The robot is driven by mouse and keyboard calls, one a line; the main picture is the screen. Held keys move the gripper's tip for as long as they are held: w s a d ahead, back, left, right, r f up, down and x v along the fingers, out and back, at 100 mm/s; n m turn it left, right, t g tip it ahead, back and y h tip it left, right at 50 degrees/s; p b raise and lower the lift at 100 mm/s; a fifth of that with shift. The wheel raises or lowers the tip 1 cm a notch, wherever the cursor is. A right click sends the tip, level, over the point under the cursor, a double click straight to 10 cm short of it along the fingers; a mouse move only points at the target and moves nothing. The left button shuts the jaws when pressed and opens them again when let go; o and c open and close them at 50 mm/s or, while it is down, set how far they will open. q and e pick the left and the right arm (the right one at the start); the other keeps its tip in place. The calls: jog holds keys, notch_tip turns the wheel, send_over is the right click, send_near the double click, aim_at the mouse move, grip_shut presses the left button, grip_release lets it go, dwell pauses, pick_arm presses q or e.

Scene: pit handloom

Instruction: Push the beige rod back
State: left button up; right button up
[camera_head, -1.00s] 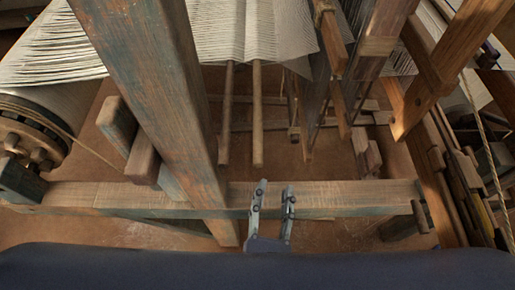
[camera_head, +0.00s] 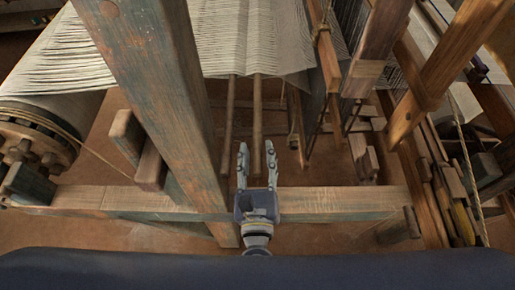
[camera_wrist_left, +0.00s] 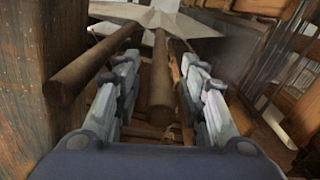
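Two wooden rods hang side by side under the white cloth, a right one (camera_head: 257,110) and a darker left one (camera_head: 230,115). The right rod is slightly lighter and looks like the beige rod. My left gripper (camera_head: 256,150) is open, fingers pointing away from me, with the right rod's near end between or just beyond its fingertips. In the left wrist view this rod (camera_wrist_left: 160,85) lies between the two open fingers, and the other rod (camera_wrist_left: 88,65) lies left of them. I cannot tell whether the fingers touch the rod. My right gripper is out of view.
A horizontal beam (camera_head: 330,200) runs under my left gripper. A thick slanted post (camera_head: 155,95) stands close on its left, and wooden loom frames (camera_head: 365,75) stand to the right. White cloth (camera_head: 240,40) spreads above the rods.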

pick_arm(q)
jog(key=shift+w, duration=0.3)
grip_shut()
jog(key=shift+a, duration=1.2)
grip_release()
